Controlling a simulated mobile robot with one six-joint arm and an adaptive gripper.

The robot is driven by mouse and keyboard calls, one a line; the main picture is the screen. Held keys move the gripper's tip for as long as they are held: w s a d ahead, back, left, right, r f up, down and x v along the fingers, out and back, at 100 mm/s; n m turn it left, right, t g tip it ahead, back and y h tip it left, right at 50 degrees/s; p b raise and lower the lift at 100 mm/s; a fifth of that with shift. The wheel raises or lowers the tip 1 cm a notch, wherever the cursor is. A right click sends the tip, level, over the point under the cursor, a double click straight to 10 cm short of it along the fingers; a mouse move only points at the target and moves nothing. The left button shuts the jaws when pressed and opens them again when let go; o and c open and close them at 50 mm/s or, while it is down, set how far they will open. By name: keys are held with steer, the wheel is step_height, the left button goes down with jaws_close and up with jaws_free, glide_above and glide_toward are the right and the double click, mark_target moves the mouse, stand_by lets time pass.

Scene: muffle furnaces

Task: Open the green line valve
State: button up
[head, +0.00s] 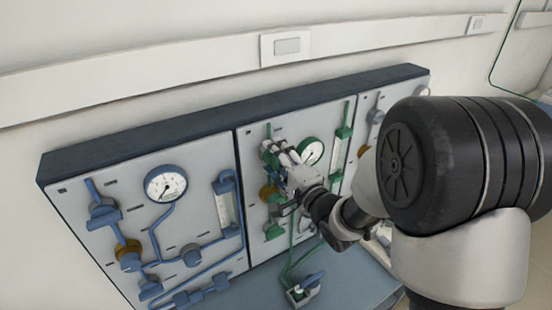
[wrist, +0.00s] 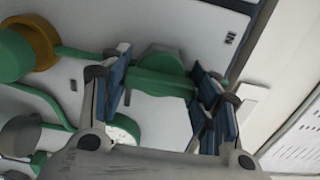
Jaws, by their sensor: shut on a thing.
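The green line valve (wrist: 160,82) is in the upper middle of the wrist view, with its green handle between the two blue-padded fingers of my gripper (wrist: 162,92). My gripper is shut on this handle. In the head view, my gripper (head: 275,150) is at the upper left of the middle panel (head: 255,140), and its fingers hide most of the valve. Green pipe runs from the valve toward an ochre ring fitting (wrist: 42,40) in the wrist view. How far the handle is turned cannot be told.
A round gauge (head: 312,151) and a green flow tube (head: 342,130) are close to my gripper's right. The left panel (head: 85,235) carries blue valves, a gauge (head: 165,184) and pipes.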

steer(key=o, duration=1.1)
steer(key=v, duration=0.7)
steer(key=shift+s+d, duration=0.15)
steer(key=shift+s, duration=0.05)
